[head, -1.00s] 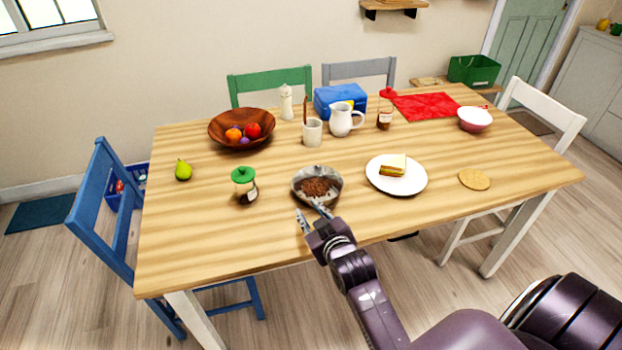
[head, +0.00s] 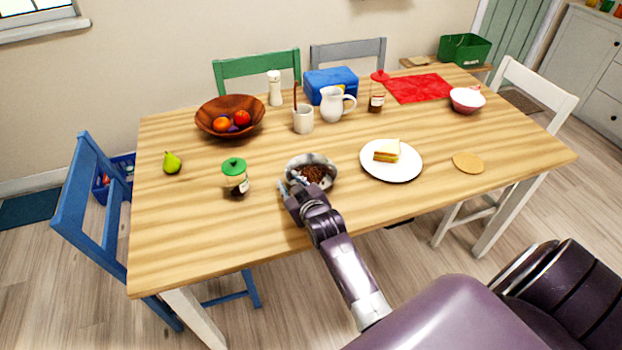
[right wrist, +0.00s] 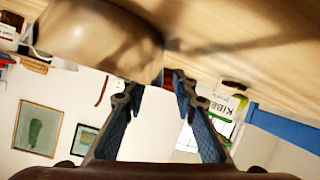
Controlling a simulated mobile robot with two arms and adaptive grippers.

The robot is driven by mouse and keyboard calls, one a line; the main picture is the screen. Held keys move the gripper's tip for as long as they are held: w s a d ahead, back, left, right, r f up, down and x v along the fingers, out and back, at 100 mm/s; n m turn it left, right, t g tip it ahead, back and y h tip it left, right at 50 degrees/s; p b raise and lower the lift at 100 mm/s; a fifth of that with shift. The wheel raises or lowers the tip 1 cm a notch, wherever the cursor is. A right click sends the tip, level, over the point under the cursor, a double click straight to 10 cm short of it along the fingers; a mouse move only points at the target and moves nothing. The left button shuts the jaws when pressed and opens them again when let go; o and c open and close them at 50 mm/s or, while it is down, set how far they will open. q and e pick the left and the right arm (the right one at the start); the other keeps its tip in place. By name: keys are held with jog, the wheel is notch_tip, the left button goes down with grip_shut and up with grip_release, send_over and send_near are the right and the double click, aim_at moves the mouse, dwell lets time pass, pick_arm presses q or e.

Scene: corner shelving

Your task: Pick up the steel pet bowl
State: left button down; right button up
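The steel pet bowl (head: 318,160) stands on the table near its front edge and holds brown kibble. In the right wrist view its rounded outer side (right wrist: 90,38) fills the upper left. My right gripper (head: 289,186) is at the bowl's near left side. In the right wrist view the two fingers of my right gripper (right wrist: 158,84) are apart, with the bowl beyond the left finger. I cannot tell whether a finger touches the bowl, and its near rim is partly hidden by the gripper. My left gripper is not in view.
A jar with a green lid (head: 235,180) stands left of the bowl. A white plate with a sandwich (head: 391,174) is to its right. A white mug (head: 303,120) and a white jug (head: 333,105) stand behind. The table's front left is clear.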

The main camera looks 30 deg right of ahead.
grip_shut()
jog(key=shift+w, duration=0.1)
dwell(0.5)
